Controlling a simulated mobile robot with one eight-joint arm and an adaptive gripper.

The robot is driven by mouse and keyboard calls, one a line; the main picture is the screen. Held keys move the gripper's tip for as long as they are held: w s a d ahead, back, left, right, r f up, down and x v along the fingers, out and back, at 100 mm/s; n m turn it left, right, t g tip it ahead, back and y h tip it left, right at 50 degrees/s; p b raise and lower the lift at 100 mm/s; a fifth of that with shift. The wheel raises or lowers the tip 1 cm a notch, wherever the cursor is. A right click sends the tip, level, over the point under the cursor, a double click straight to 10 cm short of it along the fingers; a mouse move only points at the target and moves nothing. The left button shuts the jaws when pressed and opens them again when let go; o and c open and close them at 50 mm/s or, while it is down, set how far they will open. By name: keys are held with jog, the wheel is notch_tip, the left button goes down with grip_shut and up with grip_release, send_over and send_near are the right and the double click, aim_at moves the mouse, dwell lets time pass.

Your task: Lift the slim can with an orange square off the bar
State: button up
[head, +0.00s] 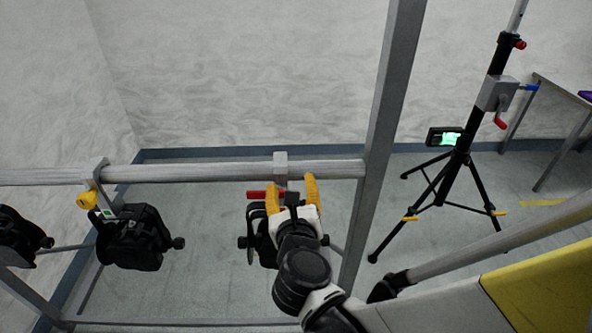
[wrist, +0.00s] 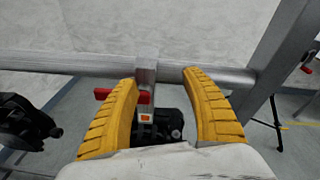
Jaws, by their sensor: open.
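The slim can with an orange square is a black can (head: 262,243) hung from the bar (head: 225,172) by a grey clamp (head: 280,164). In the wrist view, the small orange square (wrist: 146,117) is on the clamp's lower part, above the dark can body (wrist: 168,124). A red lever (wrist: 143,97) is on the clamp. My gripper (head: 292,188) has two yellow fingers and is open. In the wrist view, the fingers (wrist: 160,78) are on either side of the clamp, with a gap at each side. My gripper hides much of the can in the head view.
A black can (head: 135,240) with a green mark and yellow knob hangs left; another (head: 18,238) is at the far left edge. A grey upright post (head: 375,130) stands close right of my gripper. A black tripod stand (head: 455,165) is beyond it.

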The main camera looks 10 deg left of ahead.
aim_at(283, 207)
jog(key=s+a+f+m+g, duration=0.2)
jog(key=s+f+m, duration=0.1)
jog(key=f, duration=0.5)
jog(key=shift+m+h, duration=0.3)
jog(key=shift+h, duration=0.2)
jog(key=b+x, duration=0.1)
jog(key=x, duration=0.4)
jog(key=shift+d+f+b, duration=0.1)
jog(key=shift+d+b, duration=0.1)
jog(key=shift+b, duration=0.2)
jog(key=b+x, duration=0.1)
jog(key=x, duration=0.1)
jog(key=b+x, duration=0.1)
jog(key=x, duration=0.2)
jog(key=shift+w+a, duration=0.25)
jog(key=shift+r, duration=0.25)
jog(key=shift+c, duration=0.9)
jog(key=shift+s, duration=0.1)
grip_shut()
